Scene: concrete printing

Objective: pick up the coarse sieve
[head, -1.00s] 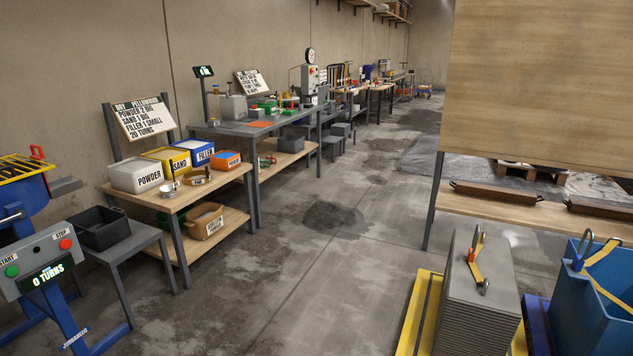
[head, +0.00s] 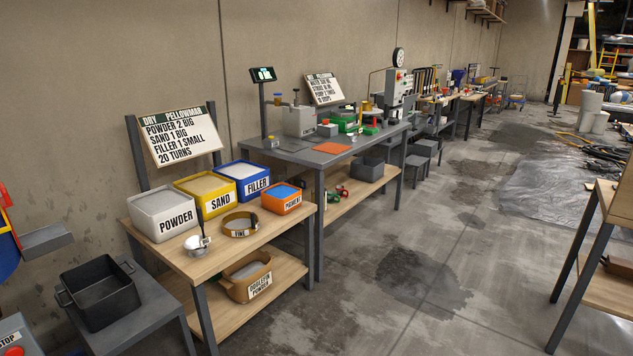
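I cannot pick out a sieve marked coarse in this view. A round brown sieve-like ring (head: 240,225) with a label that seems to read FINE lies on the wooden top of the near bench (head: 225,252), right of a small metal scoop or cup (head: 197,242). Neither of my grippers is in view.
White POWDER (head: 163,213), yellow SAND (head: 207,194), blue FILLER (head: 243,180) and orange PIGMENT (head: 282,198) bins line the bench's back. A brown tub (head: 248,277) sits on its lower shelf. A black tray (head: 100,292) stands on a grey stand at left.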

